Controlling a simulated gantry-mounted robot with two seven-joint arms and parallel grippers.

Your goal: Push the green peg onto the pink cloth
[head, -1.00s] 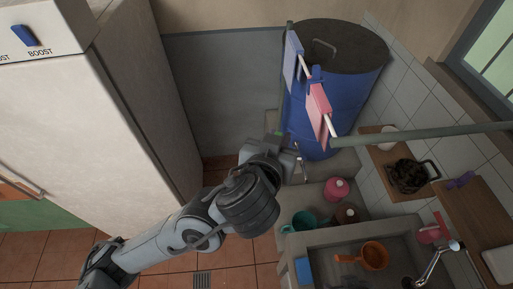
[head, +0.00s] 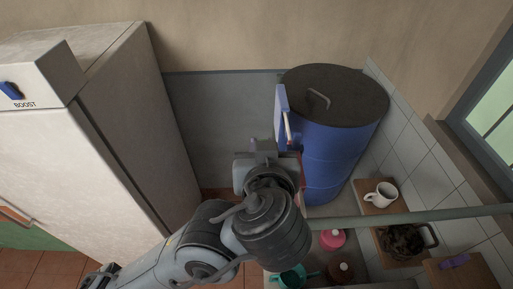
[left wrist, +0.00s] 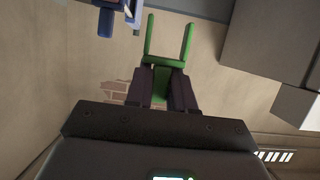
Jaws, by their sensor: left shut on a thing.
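The green peg (left wrist: 186,44) is gripped in the left wrist view, with its two prongs pointing away from my left gripper (left wrist: 167,75). The gripper's fingers are shut on its base. My right gripper is not in view.
A white fridge (head: 75,165) stands left. A greenish bar (head: 400,218) crosses at right. A mug (head: 381,195) and pink bottle (head: 332,239) are below.

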